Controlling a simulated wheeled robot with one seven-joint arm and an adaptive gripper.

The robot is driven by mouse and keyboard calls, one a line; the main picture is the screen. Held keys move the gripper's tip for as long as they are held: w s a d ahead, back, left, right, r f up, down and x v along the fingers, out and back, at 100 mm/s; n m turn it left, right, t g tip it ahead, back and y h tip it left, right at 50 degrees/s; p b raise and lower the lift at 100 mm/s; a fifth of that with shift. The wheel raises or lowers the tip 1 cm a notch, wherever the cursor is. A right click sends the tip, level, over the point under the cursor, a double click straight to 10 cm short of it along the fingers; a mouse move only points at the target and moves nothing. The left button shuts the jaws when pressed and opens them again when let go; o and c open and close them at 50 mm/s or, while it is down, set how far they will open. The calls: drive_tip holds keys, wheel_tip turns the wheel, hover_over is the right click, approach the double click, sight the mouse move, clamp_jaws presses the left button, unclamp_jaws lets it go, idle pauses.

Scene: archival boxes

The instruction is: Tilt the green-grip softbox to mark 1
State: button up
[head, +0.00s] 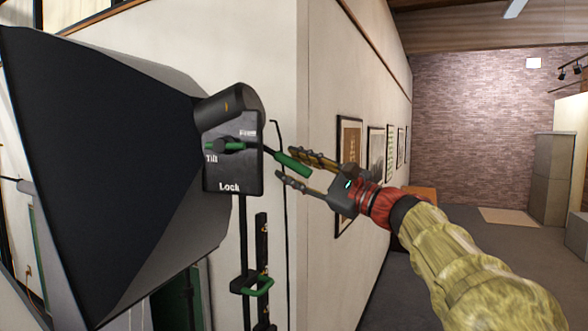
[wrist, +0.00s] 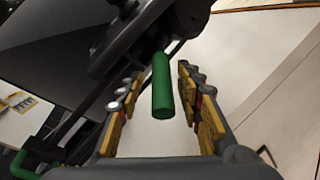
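The softbox (head: 100,170) is a large black hood at the left of the head view, with a dark control plate (head: 232,170) marked "Tilt" and "Lock" on its right side. A green grip (head: 293,164) sticks out from the plate on a thin dark rod, slanting down to the right. My gripper (head: 284,164) comes from the right, with its fingers on either side of the grip. In the wrist view the green grip (wrist: 162,88) stands between the two open fingers, with gaps visible on both sides. Mark 1 is not readable.
A dark stand (head: 262,260) with a green-handled clamp (head: 258,287) is below the plate. A white wall (head: 345,110) with framed pictures runs behind my gripper. Open grey floor (head: 480,230) and a grey cabinet (head: 552,178) are at the right.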

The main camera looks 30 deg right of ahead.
drive_tip(key=shift+s+d+f, duration=0.15)
drive_tip(key=shift+s+d, duration=0.15)
drive_tip(key=shift+s, duration=0.1)
drive_tip(key=v, duration=1.1)
drive_tip(key=shift+a, duration=0.1)
